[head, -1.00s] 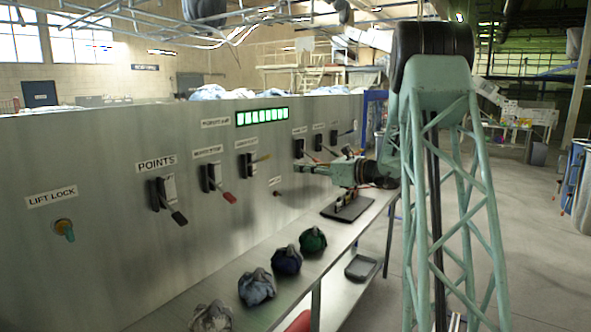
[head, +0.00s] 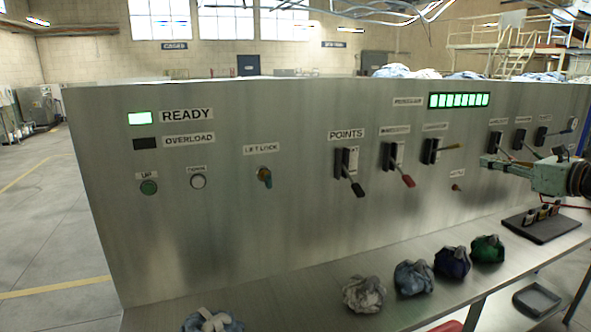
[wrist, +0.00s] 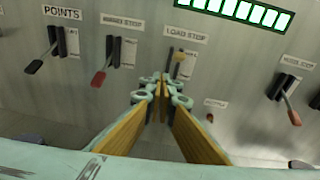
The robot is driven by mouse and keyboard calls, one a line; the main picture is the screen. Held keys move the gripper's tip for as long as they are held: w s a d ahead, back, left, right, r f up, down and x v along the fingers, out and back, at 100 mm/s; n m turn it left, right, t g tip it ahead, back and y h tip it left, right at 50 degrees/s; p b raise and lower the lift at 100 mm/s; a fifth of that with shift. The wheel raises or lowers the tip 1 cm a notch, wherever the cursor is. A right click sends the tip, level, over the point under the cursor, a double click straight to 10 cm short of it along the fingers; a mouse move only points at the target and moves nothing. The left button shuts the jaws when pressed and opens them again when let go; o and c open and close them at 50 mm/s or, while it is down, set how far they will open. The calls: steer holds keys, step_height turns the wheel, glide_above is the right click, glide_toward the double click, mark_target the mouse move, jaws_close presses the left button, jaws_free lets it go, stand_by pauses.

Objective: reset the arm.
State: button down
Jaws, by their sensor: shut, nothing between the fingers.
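My gripper (head: 487,161) is at the right of the head view, in front of the steel control panel (head: 230,225) and just below a lever at the upper right. In the wrist view my gripper (wrist: 160,82) has its two yellow-lined fingers shut at the tips with nothing between them. The tips point at the panel just below the yellow-tipped load stop lever (wrist: 178,66). I cannot tell whether they touch the panel. Only the end of my arm shows in the head view; the rest is out of frame.
Levers stand out from the panel, including the black points lever (head: 350,180) and a red-tipped lever (head: 401,174). Several bundled bags, one of them green (head: 487,249), lie on the shelf (head: 300,290) below. A black stand (head: 540,226) sits at the shelf's right.

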steer(key=s+a+r+n+g+y+b, duration=0.1)
steer(key=s+a+n+g, duration=0.25)
steer(key=a, duration=0.85)
steer(key=s+a+r+n+g+y, duration=0.15)
steer(key=s+a+n, duration=0.25)
steer(key=a, duration=0.8)
steer(key=s+a+f+n+g+h+b, duration=0.15)
steer(key=s+a+n+g, duration=0.5)
steer(key=s+a, duration=0.9)
steer(key=s+a+f+n+h, duration=0.15)
steer(key=s+a+n, duration=0.25)
steer(key=s, duration=0.4)
steer(key=s+a+f+n+h, duration=0.15)
steer(key=s+a+n, duration=0.25)
steer(key=s, duration=0.5)
steer(key=s+d+f+n+h+b, duration=0.1)
steer(key=s+n, duration=0.3)
steer(key=s, duration=0.5)
steer(key=s+d+f+n+h+b, duration=0.1)
steer(key=s+d+f+n+h, duration=0.1)
steer(key=s, duration=0.7)
step_height(320, 180, down, 3)
steer(key=n+h, duration=0.1)
steer(key=n, duration=0.2)
steer(key=shift+s+d+r+b, duration=0.15)
steer(key=shift+s+d+b, duration=0.15)
steer(key=shift+d+b, duration=0.1)
steer(key=shift+d, duration=0.15)
